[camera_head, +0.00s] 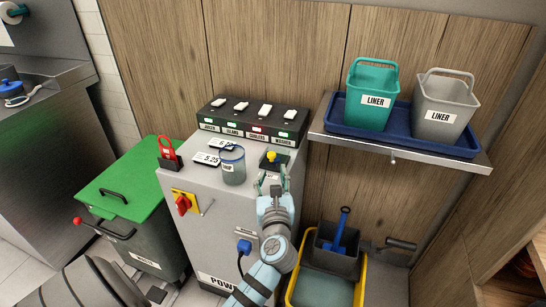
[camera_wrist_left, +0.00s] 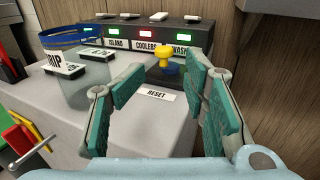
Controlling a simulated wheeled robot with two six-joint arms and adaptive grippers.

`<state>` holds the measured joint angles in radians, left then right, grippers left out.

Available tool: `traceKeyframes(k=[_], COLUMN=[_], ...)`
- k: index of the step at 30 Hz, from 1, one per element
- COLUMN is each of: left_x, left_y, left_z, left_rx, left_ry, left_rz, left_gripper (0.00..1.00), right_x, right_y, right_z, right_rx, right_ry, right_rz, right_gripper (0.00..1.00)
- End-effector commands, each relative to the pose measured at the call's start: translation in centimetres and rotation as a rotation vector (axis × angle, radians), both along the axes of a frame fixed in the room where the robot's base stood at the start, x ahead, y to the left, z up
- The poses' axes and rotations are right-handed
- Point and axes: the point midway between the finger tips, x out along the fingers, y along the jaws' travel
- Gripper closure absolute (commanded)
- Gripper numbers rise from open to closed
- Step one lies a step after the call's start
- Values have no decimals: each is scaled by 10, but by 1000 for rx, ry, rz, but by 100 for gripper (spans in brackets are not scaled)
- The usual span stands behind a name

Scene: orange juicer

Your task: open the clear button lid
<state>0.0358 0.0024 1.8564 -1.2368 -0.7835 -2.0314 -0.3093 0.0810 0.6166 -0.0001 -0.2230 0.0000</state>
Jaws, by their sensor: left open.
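A yellow button (camera_head: 271,156) sits on a small dark base on top of the grey cabinet (camera_head: 222,210). It also shows in the left wrist view (camera_wrist_left: 168,53), above a RESET label (camera_wrist_left: 157,95). I cannot clearly make out the clear lid around the button or tell its position. My left gripper (camera_head: 271,177) is open and empty, on the near side of the button. In the left wrist view its two green-padded fingers (camera_wrist_left: 166,76) stand apart, with the button beyond and between them. My right gripper is not in view.
A clear cup (camera_head: 232,168) with tags beside it stands left of the button. A black switch panel (camera_head: 252,121) stands behind. A red lever (camera_head: 183,204) is on the cabinet front. A shelf (camera_head: 400,150) with two LINER buckets is at the right, above a yellow mop bucket (camera_head: 357,290).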

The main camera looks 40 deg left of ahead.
Motion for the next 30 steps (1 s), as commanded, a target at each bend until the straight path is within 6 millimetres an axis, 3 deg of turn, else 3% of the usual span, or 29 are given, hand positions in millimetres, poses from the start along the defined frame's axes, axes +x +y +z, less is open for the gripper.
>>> traceKeyframes(k=[6,12,24,30], left_x=[46,71,79,79], left_y=[37,61,70,70], left_z=[-3,-3,-2,-2], left_rx=[0,-3,-6,-6], left_ry=[1,2,2,2], left_rz=[-4,-3,-1,-2], left_gripper=[60,60,60,90], right_x=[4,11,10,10], right_y=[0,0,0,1], right_z=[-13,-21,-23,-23], right_rx=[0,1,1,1], right_ry=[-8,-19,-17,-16], right_rz=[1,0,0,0], right_gripper=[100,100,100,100])
